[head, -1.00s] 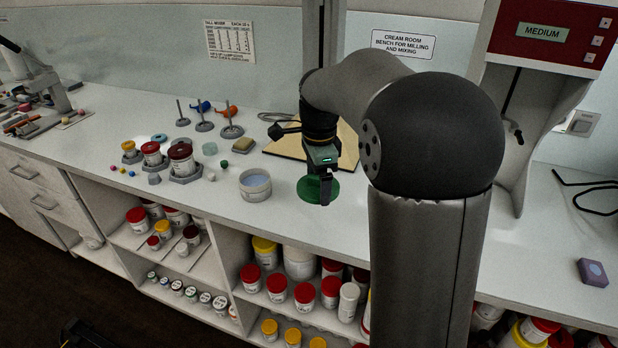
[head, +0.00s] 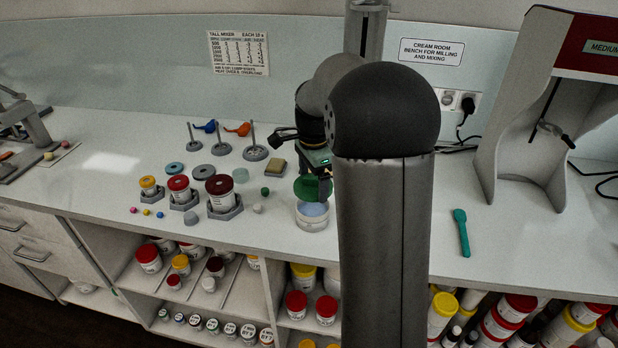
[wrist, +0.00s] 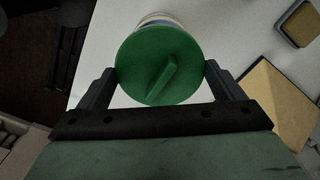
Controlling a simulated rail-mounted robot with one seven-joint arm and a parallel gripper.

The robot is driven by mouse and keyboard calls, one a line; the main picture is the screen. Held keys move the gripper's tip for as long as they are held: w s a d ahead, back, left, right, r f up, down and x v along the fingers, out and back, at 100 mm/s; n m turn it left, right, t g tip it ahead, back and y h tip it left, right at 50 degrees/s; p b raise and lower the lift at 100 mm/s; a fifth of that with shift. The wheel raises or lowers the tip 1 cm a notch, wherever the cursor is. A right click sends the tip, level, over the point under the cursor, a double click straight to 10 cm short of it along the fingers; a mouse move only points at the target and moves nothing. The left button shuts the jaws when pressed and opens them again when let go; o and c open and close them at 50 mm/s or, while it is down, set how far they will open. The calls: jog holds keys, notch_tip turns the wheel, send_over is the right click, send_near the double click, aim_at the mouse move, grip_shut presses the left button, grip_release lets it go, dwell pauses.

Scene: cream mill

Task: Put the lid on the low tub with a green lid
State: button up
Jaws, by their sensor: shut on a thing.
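The low tub (head: 312,220) is a short, pale round tub with bluish contents, standing upright near the bench's front edge. The green lid (head: 303,187) is a round disc with a raised bar across its top. My gripper (head: 323,190) is shut on the lid, which sits above the tub and toward its back side in the head view. In the wrist view my gripper (wrist: 160,75) has one finger at each side of the lid (wrist: 150,55). The tub's rim (wrist: 158,18) peeks out beyond the lid there. The lid looks apart from the rim, but the gap is hard to judge.
Jars in grey holders (head: 222,195) stand left of the tub, with small coloured balls nearby. A sponge-like block (head: 275,168) and a tan board (wrist: 278,105) lie close by. A teal spatula (head: 462,232) lies to the right. My arm hides part of the bench.

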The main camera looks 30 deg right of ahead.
aim_at(313, 185)
notch_tip(313, 185, down, 3)
jog(key=shift+f+b, duration=0.15)
jog(key=shift+b, duration=1)
jog(key=shift+f+b, duration=0.5)
jog(key=shift+f, duration=0.4)
jog(key=shift+f, duration=0.65)
dwell(0.9)
jog(key=o, duration=0.7)
jog(key=shift+r+p, duration=2.55)
jog(key=shift+r, duration=1)
